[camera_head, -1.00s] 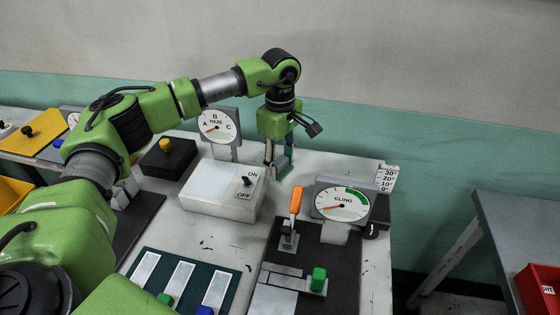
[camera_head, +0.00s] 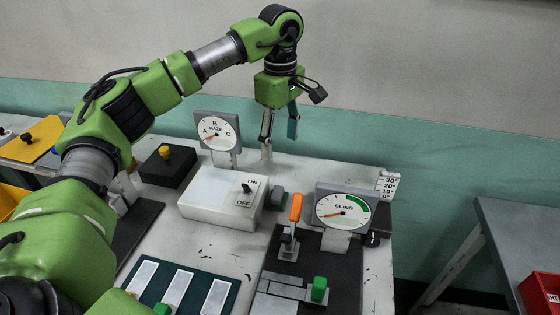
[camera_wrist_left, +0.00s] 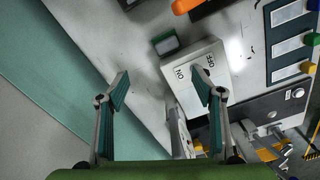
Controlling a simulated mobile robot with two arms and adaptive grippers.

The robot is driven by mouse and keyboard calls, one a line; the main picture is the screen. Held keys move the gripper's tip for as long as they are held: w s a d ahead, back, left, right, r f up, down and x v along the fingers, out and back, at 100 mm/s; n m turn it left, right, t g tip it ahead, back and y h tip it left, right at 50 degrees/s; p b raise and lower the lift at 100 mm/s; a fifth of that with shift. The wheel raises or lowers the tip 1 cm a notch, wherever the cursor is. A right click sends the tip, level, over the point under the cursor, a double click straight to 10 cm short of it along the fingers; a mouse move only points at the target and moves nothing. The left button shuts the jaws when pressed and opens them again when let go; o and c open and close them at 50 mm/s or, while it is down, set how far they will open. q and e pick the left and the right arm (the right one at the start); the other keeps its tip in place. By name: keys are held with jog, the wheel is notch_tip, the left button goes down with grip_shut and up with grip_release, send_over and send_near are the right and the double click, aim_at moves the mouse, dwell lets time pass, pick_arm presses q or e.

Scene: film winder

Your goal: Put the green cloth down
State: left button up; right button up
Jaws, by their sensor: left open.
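The green cloth looks like a small dark grey block with a green face. It rests on the table just right of the white ON/OFF box (camera_head: 222,205), as a grey block (camera_head: 277,197) in the head view. In the left wrist view the block (camera_wrist_left: 167,43) shows its green side, beyond the fingertips. My left gripper (camera_head: 279,140) is open and empty, raised above and behind the block, apart from it. Its two spread fingers (camera_wrist_left: 163,90) also show in the left wrist view, with nothing between them. My right gripper is not in view.
An orange-handled lever (camera_head: 296,209) and the CLING gauge (camera_head: 343,210) stand right of the block. The HAZE gauge (camera_head: 217,131) stands behind the ON/OFF box. A black box with a yellow knob (camera_head: 165,153) is at left. The table strip behind the block is clear.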

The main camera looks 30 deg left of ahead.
pick_arm(q)
notch_tip(320, 180, up, 4)
dwell(0.7)
